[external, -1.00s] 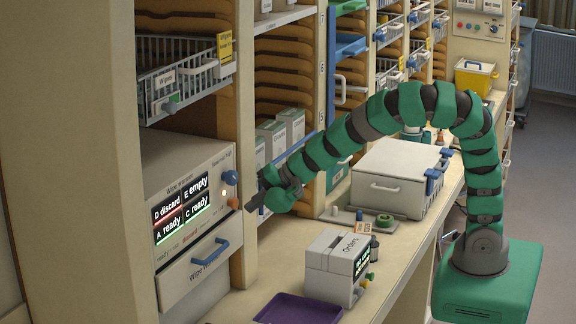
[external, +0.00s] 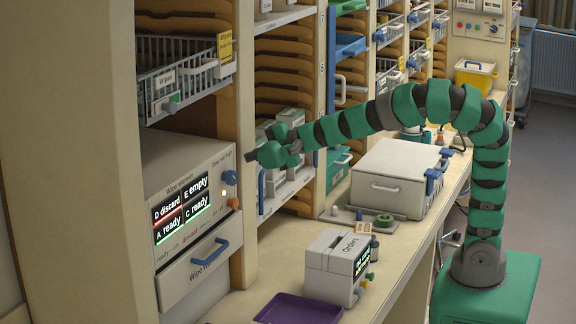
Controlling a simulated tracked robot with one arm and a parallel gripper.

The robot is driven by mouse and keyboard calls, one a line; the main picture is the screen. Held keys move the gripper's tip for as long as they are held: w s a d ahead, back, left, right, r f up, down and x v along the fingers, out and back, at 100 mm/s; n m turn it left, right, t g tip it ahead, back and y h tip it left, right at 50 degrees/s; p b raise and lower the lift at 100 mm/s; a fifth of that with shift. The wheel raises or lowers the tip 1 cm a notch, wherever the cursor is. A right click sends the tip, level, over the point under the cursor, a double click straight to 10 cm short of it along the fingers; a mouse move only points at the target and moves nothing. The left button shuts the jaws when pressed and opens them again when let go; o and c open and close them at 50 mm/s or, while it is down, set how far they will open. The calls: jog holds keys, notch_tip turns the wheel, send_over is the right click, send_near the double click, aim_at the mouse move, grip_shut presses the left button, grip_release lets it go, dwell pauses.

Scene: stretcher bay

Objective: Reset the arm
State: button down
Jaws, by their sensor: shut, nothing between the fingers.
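My gripper (external: 251,155) is at the end of my green and dark grey arm. It is shut and empty, pointing left in front of the shelf boxes. It is level with the upper part of the wipe warmer (external: 190,215) and, in the picture, just right of its blue knob (external: 230,177). The warmer's display reads D discard, E empty, A ready and C ready. Its drawer (external: 200,263) with a blue handle looks shut. My arm arches from the right over the counter, and its forearm hides part of the shelves.
On the counter stand a box marked Orders (external: 330,266), a purple tray (external: 300,309), a green ring-shaped item (external: 384,221) and a large white case (external: 395,178). A wire basket (external: 185,77) juts out above the warmer.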

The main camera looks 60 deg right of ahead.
jog(key=d+r+m+b, duration=0.1)
jog(key=d+r+m, duration=0.1)
jog(key=d+r+m+t+h+b, duration=0.1)
jog(key=d+r+m, duration=0.1)
jog(key=r, duration=0.1)
jog(key=d+r+m+t+h+b, duration=0.1)
jog(key=d+r+m, duration=0.1)
jog(key=r, duration=0.1)
jog(key=shift+s+d+r, duration=0.1)
jog(key=shift+s+r, duration=0.1)
jog(key=shift+r, duration=0.05)
jog(key=s+d+r+m+b, duration=0.8)
jog(key=s+d+r+m, duration=0.3)
jog(key=s+m, duration=0.2)
jog(key=shift+s+m+h, duration=0.3)
jog(key=shift+s+h, duration=0.1)
jog(key=shift+s, duration=0.3)
jog(key=shift+w, duration=0.1)
